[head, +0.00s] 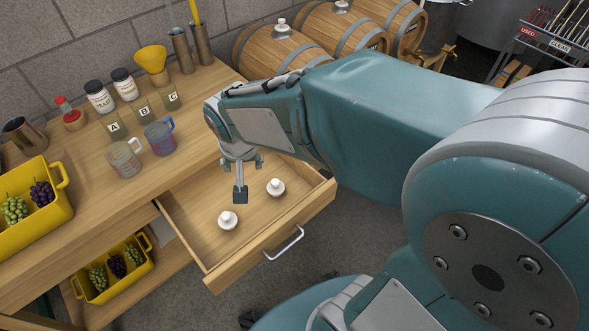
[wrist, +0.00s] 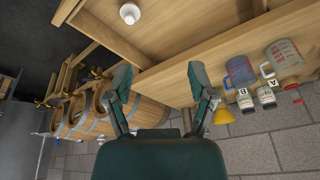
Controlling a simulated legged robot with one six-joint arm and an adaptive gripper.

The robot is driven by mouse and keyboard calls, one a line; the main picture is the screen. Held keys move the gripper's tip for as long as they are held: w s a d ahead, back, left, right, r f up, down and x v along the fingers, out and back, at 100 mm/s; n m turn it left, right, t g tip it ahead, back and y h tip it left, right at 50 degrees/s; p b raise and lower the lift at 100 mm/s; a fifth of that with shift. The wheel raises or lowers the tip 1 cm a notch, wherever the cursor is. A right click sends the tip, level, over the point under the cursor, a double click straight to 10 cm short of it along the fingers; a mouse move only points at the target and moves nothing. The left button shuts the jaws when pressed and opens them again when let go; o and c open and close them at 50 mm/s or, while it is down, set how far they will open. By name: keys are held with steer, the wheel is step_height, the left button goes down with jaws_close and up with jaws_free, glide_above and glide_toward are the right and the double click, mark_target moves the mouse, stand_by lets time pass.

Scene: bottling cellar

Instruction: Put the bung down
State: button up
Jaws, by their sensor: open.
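Two white bungs lie apart in the open wooden drawer (head: 190,212): one bung (head: 228,220) nearer the front left, another bung (head: 275,187) farther right. My gripper (head: 243,178) hangs over the drawer, between and a little behind the two bungs in the head view. Its fingers are spread and nothing is between them. In the wrist view my gripper (wrist: 160,82) is also open and empty, with one bung (wrist: 130,13) beyond the fingertips at the top edge. The other bung does not show there.
Yellow grape crates (head: 40,222) stand at left. Wooden barrels (head: 275,52) lie at the back, with white bungs on top. The drawer floor is otherwise bare.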

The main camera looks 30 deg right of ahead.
steer(key=s+d+r+n+t, duration=0.1)
steer(key=s+d+r, duration=0.1)
steer(key=s+r, duration=0.2)
steer(key=s+d+r+n+t, duration=0.1)
steer(key=s+d+r+n, duration=0.1)
steer(key=s+r, duration=0.3)
steer(key=s+d, duration=0.1)
steer(key=s, duration=0.2)
steer(key=shift+s+d, duration=0.3)
steer(key=shift+d, duration=0.05)
stand_by(0.6)
